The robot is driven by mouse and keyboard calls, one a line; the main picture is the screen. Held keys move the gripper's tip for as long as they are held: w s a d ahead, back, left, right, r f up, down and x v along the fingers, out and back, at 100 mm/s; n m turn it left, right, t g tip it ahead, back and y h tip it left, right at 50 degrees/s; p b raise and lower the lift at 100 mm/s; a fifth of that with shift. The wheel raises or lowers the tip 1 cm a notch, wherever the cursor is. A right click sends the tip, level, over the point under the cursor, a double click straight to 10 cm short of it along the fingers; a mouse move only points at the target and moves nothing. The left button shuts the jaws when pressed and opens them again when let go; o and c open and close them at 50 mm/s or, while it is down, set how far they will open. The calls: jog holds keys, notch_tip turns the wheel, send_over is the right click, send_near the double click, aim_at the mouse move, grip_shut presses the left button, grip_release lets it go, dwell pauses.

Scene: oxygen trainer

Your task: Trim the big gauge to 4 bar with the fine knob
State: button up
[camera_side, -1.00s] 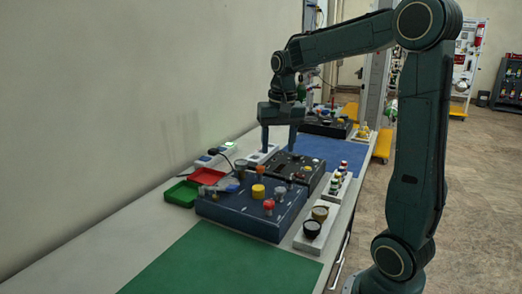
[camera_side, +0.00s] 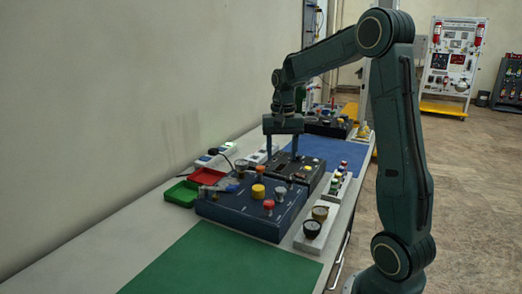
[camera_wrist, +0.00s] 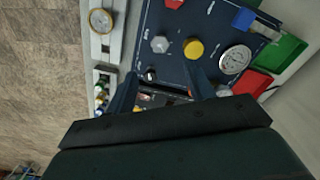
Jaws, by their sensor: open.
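The blue panel (camera_side: 230,213) carries a yellow knob (camera_side: 258,191) and a red knob (camera_side: 268,204). In the wrist view a large white-faced gauge (camera_wrist: 235,60) sits beside the yellow knob (camera_wrist: 194,48); its reading is too small to make out. A grey knob (camera_wrist: 160,44) and a small dark knob (camera_wrist: 151,74) also show there; I cannot tell which is the fine knob. My gripper (camera_side: 282,154) is open, fingers down, over the black panel behind the blue one.
Red (camera_side: 207,176) and green (camera_side: 181,193) trays lie left of the blue panel. A white board with dark gauges (camera_side: 312,229) stands at its right, and a row of buttons (camera_side: 338,180) lies beyond. The green mat (camera_side: 220,262) in front is clear.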

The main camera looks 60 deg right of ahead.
aim_at(281, 189)
notch_tip(281, 189, down, 12)
jog(key=shift+r, duration=0.25)
dwell(0.3)
jog(key=shift+c, duration=0.3)
jog(key=c, duration=0.9)
jog(key=shift+n, duration=0.3)
jog(key=shift+n, duration=2)
jog(key=o, duration=1)
jog(key=shift+c, duration=0.2)
